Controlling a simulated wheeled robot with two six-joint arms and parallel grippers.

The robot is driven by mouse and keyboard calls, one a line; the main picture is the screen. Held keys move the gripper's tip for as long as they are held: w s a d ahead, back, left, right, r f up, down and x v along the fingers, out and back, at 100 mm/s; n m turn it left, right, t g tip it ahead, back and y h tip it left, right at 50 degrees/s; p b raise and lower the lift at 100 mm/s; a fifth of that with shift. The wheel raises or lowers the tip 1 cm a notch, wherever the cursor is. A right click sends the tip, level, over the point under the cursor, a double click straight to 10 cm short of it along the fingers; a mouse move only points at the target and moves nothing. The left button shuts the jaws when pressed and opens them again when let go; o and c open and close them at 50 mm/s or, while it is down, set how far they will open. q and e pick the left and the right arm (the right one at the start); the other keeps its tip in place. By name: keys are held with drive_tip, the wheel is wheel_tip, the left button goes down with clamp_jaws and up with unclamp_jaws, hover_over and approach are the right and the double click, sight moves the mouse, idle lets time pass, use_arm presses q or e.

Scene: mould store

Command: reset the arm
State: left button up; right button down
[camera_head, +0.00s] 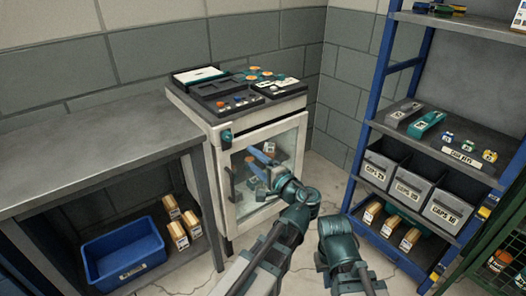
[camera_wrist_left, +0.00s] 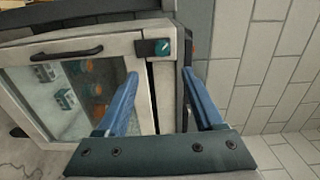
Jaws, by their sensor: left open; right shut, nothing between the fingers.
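My left arm (camera_head: 296,215) reaches in from the bottom towards the front of a white cabinet (camera_head: 215,165) with a glass door (camera_head: 285,140). My left gripper (camera_head: 257,163) has blue fingers, is in front of the glass and holds nothing. In the left wrist view the left gripper (camera_wrist_left: 160,76) has its two fingers spread apart, with the cabinet's front edge behind them. The door handle (camera_wrist_left: 66,54) and teal knob (camera_wrist_left: 163,47) are clear of the fingers. Part of my right arm (camera_head: 340,245) shows at the bottom; its gripper is not visible.
A grey bench (camera_head: 95,160) with a blue bin (camera_head: 122,252) below stands left of the cabinet. Black trays (camera_head: 240,101) with small parts lie on the cabinet top. A blue-framed shelf (camera_head: 378,90) holding grey bins (camera_head: 410,187) stands right. Some floor shows between cabinet and shelf.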

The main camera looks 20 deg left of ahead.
use_arm(q)
drive_tip(key=s+a+f+n+g+h, duration=0.1)
drive_tip(key=s+f+n+g+h, duration=0.3)
drive_tip(key=f, duration=0.5)
drive_tip(key=s+a+f+n+g+h, duration=0.15)
drive_tip(key=s+f+g+h, duration=0.35)
drive_tip(key=f, duration=0.5)
drive_tip(key=s+d+f+m+g+h, duration=0.1)
drive_tip(key=s+d+h, duration=0.1)
drive_tip(key=s+d, duration=0.55)
drive_tip(key=s+d+f+m+g+h, duration=0.15)
drive_tip(key=s+d, duration=0.25)
drive_tip(key=d, duration=0.6)
wheel_tip(320, 180, up, 27)
drive_tip(key=p, duration=2.7)
drive_tip(key=shift+w+a+r+p, duration=0.15)
drive_tip(key=shift+w+r+p, duration=0.05)
drive_tip(key=shift+w+p, duration=0.1)
drive_tip(key=shift+t+h, duration=0.25)
